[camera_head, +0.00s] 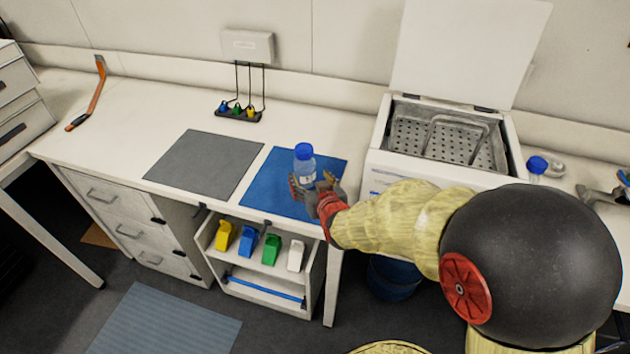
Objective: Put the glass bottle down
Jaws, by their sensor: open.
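The glass bottle (304,163) is clear with a blue cap and a pale label. It stands upright over the blue mat (262,190) on the bench. My gripper (308,188) is at the bottle's lower part, low over the mat, with its fingers on either side of it. The gripper is open. The fingers partly hide the bottle's base, so I cannot tell whether they still touch the glass.
A grey mat (203,163) lies left of the blue one. An open-lidded bath (447,138) stands to the right, with another blue-capped bottle (537,166) beyond it. A small rack with coloured items (238,113) sits at the back. The bench's left part is mostly clear.

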